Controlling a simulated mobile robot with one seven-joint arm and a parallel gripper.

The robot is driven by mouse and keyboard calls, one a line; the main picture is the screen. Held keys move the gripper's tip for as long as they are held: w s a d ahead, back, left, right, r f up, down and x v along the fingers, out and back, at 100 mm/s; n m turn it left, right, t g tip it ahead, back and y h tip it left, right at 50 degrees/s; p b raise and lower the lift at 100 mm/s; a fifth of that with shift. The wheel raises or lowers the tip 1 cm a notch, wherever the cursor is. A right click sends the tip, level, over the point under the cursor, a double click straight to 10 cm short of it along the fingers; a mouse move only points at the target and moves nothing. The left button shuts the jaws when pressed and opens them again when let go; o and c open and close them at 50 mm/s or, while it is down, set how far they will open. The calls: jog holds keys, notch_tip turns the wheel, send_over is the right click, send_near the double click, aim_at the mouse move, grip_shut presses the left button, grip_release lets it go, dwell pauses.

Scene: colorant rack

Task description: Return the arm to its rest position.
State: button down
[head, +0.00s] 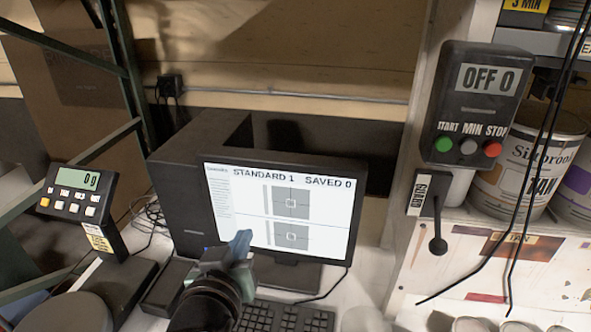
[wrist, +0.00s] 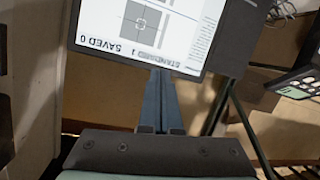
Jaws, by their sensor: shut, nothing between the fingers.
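My gripper (head: 240,246) is in front of the lower part of the monitor in the head view. Its blue-grey fingers point up and overlap the screen in the picture. In the wrist view the gripper (wrist: 159,76) has its two fingers side by side, shut, with nothing between them. The monitor (head: 281,212) reads "STANDARD 1" and "SAVED 0" and shows two grey squares. It appears upside down in the wrist view (wrist: 150,25). I cannot tell the exact gap between fingertips and screen.
A keyboard (head: 285,317) lies below the monitor, partly behind my arm. A scale display (head: 78,195) reading 0 g stands at left. At right are a control box (head: 478,105) reading "OFF 0", a black guard lever (head: 437,240), hanging cables and paint cans (head: 528,165).

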jog(key=s+d+r+t+y+b, duration=0.15)
jog(key=r+t, duration=0.25)
jog(key=r, duration=0.6)
jog(key=s+d+r+t+h+b, duration=0.1)
jog(key=s+d+r+t+b, duration=0.15)
jog(key=r, duration=0.85)
jog(key=s+d+r+t, duration=0.2)
jog(key=s+r+t, duration=0.1)
jog(key=s+r, duration=0.2)
jog(key=s+d+r+m+t+b, duration=0.1)
jog(key=s+d+r+t, duration=0.1)
jog(key=s+r, duration=0.3)
notch_tip(320, 180, up, 2)
jog(key=shift+d+r+t, duration=0.1)
jog(key=shift+d+t, duration=0.25)
jog(key=shift+t, duration=0.3)
jog(key=c, duration=1.6)
grip_release()
jog(key=shift+w+y, duration=0.1)
jog(key=shift+y, duration=0.15)
